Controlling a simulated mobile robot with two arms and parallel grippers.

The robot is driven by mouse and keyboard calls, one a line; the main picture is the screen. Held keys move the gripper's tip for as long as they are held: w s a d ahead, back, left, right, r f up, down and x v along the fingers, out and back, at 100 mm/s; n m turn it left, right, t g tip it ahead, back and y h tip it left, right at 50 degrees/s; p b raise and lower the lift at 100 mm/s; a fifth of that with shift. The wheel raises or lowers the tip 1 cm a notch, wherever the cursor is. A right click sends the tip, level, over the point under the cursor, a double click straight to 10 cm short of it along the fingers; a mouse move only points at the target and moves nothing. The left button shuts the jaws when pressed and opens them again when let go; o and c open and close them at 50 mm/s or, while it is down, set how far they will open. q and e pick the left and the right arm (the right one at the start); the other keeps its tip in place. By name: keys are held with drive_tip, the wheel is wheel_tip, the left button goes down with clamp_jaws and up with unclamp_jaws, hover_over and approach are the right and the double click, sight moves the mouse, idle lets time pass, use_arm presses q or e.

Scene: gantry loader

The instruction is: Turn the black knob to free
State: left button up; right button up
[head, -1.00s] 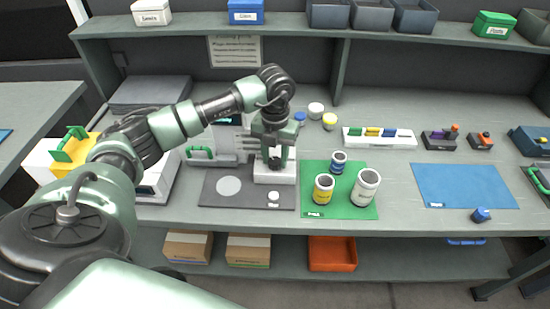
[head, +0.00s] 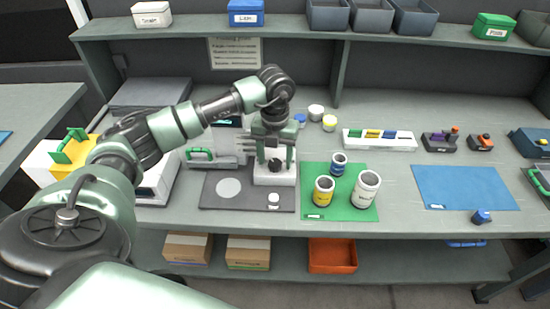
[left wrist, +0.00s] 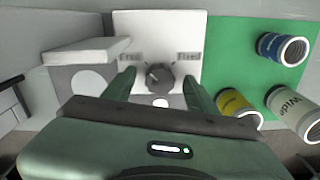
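The black knob (left wrist: 159,77) sits on a white block (left wrist: 190,25), between a label reading "Free" on the left and one that looks like "Fixed" on the right. Its light pointer mark seems to face up and left. In the head view the knob (head: 275,165) is on the front of the white block (head: 275,180). My left gripper (left wrist: 160,84) is open, with one finger on each side of the knob and a visible gap to it. In the head view the left gripper (head: 275,152) is right at the knob. My right gripper is not in view.
A dark grey mat (head: 215,201) lies under the block. To the right, a green mat (head: 312,175) holds a yellow-labelled can (head: 323,191), a white can (head: 366,188) and a blue can (head: 338,164). A blue mat (head: 465,187) lies farther right.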

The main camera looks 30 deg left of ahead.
sight(275, 162)
use_arm(q)
wheel_tip(275, 162, up, 8)
drive_tip(key=shift+f+b, duration=0.1)
drive_tip(key=shift+b, duration=0.8)
drive_tip(key=shift+f, duration=0.1)
